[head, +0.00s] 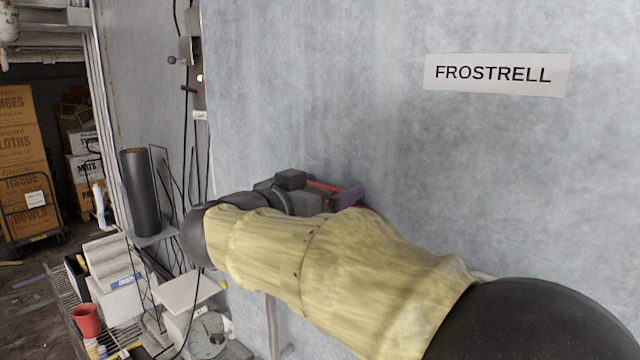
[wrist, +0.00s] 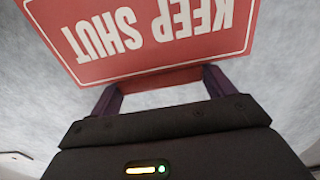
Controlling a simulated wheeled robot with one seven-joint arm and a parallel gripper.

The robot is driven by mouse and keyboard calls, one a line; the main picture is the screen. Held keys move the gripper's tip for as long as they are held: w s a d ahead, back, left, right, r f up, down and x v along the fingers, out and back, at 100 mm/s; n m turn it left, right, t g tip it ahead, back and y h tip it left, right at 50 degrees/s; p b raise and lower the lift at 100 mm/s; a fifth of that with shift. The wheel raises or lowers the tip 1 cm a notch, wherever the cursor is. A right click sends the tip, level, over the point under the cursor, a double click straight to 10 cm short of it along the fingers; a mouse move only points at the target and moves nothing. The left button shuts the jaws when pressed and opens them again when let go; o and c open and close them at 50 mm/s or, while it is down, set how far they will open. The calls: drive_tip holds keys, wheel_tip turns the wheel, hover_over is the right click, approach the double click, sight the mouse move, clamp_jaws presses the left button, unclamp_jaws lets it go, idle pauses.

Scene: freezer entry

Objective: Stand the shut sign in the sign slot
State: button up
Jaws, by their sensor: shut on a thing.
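The shut sign (wrist: 150,30) is a red plate with a white border and white "KEEP SHUT" lettering, upside down in the wrist view. My gripper (wrist: 163,80) has purple fingers on either side of the sign's near red edge and is shut on it. In the head view my gripper (head: 340,194) is close to the grey wall, and only a thin red part of the sign (head: 322,186) shows. My yellow-sleeved arm hides much of the area below. I cannot make out the sign slot in either view.
The grey wall (head: 400,150) fills the middle and right, with a white "FROSTRELL" label (head: 497,75). At lower left are a wire rack (head: 62,285), a red cup (head: 86,320), a dark roll (head: 141,190) and white boxes (head: 118,295). Cardboard boxes (head: 22,150) stand farther back.

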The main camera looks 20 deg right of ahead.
drive_tip(key=shift+s+r, duration=0.15)
drive_tip(key=shift+s, duration=0.25)
drive_tip(key=shift+w+f, duration=0.4)
drive_tip(key=shift+f, duration=0.05)
drive_tip(key=shift+d+f+b, duration=0.15)
drive_tip(key=shift+f+b, duration=0.1)
drive_tip(key=shift+b, duration=0.2)
drive_tip(key=shift+s+f+b, duration=0.35)
drive_tip(key=shift+f+b, duration=0.05)
drive_tip(key=shift+f, duration=0.1)
wheel_tip(320, 180, down, 4)
drive_tip(key=b, duration=0.4)
drive_tip(key=shift+w, duration=0.1)
drive_tip(key=shift+a, duration=0.2)
drive_tip(key=shift+f+p, duration=0.2)
drive_tip(key=shift+p, duration=0.3)
idle(1.0)
